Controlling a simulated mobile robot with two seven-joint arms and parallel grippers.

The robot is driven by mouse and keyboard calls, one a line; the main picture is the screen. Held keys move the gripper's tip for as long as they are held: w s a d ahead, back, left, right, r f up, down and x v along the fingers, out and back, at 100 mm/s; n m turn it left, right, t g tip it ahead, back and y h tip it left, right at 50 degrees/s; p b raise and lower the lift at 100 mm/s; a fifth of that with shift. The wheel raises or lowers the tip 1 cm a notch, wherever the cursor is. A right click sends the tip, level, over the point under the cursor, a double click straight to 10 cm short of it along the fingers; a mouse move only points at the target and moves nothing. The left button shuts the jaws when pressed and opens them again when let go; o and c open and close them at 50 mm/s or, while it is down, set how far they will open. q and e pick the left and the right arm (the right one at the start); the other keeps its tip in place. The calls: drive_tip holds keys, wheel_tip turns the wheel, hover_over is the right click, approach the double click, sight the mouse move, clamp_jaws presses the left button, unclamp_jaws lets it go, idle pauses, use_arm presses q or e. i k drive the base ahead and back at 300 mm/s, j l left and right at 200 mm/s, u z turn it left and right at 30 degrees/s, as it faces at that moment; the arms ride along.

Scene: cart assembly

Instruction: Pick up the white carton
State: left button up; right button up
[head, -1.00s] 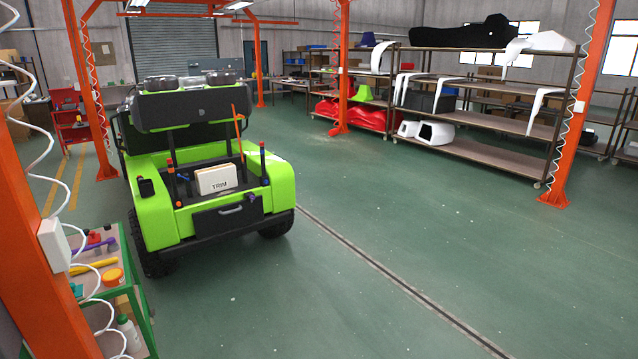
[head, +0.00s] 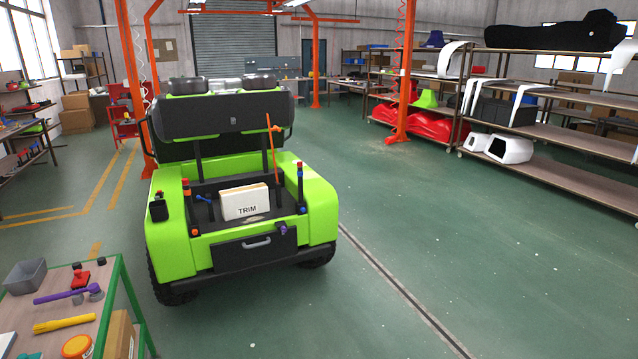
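The white carton (head: 245,203) has a tan top and the word TRIM on its front. It stands in the rear cargo bed of the green cart (head: 178,245), behind the dark tailgate (head: 241,251) with its grey handle. Neither of my grippers shows in the head view.
Shelving (head: 560,140) lines the right. An orange post (head: 404,85) stands behind. Green floor (head: 440,240) right of the cart is clear.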

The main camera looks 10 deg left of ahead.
sight(237, 202)
drive_tip(key=i+u, duration=0.35)
drive_tip(key=i, duration=0.4)
drive_tip(key=i+l+u, duration=0.1)
drive_tip(key=i+u, duration=0.3)
drive_tip(key=i, duration=0.35)
